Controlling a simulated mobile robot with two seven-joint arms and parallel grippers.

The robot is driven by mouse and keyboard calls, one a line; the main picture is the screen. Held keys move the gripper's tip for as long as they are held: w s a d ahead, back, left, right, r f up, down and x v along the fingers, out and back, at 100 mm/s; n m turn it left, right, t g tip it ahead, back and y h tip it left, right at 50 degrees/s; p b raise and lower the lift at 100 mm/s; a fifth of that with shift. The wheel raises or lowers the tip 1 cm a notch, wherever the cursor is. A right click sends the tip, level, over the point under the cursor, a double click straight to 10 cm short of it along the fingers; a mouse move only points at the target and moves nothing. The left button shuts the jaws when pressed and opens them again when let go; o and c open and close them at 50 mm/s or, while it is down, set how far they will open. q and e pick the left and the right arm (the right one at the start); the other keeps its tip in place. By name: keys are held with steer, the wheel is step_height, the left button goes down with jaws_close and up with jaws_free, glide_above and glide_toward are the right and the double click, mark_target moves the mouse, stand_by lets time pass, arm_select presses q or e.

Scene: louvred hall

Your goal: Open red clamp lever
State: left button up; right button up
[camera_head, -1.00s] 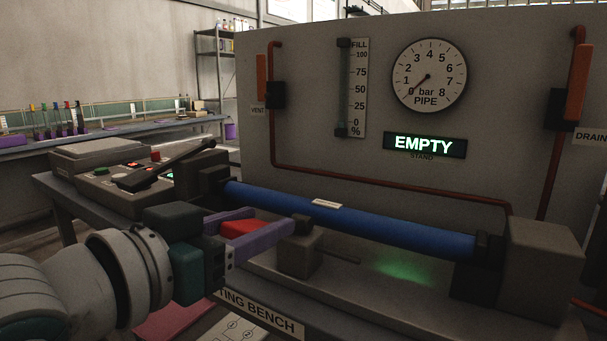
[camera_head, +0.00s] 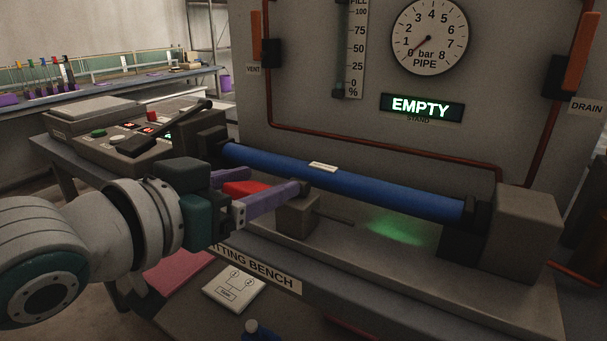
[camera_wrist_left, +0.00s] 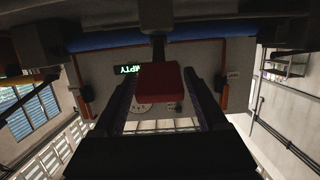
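The red clamp lever (camera_head: 246,188) lies low beside the blue pipe (camera_head: 350,183) on the fitting bench, near a small block (camera_head: 297,214) with a dark pivot. My left gripper (camera_head: 272,188) reaches in from the left, its purple fingers apart on either side of the lever. In the left wrist view the lever (camera_wrist_left: 162,82) sits centred between the two fingers (camera_wrist_left: 161,88), with narrow gaps seeming to show beside it. Firm contact is hard to judge. The near finger hides part of the lever. My right gripper is not in view.
A panel with a pressure gauge (camera_head: 429,38) and a lit EMPTY sign (camera_head: 421,107) stands behind the pipe. A control console (camera_head: 125,140) with a black lever (camera_head: 165,128) is at the left. A grey end block (camera_head: 528,235) stands at the right.

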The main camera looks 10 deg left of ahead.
arm_select(q)
steer(key=shift+o, duration=0.6)
steer(key=p+v, duration=0.1)
steer(key=v, duration=0.9)
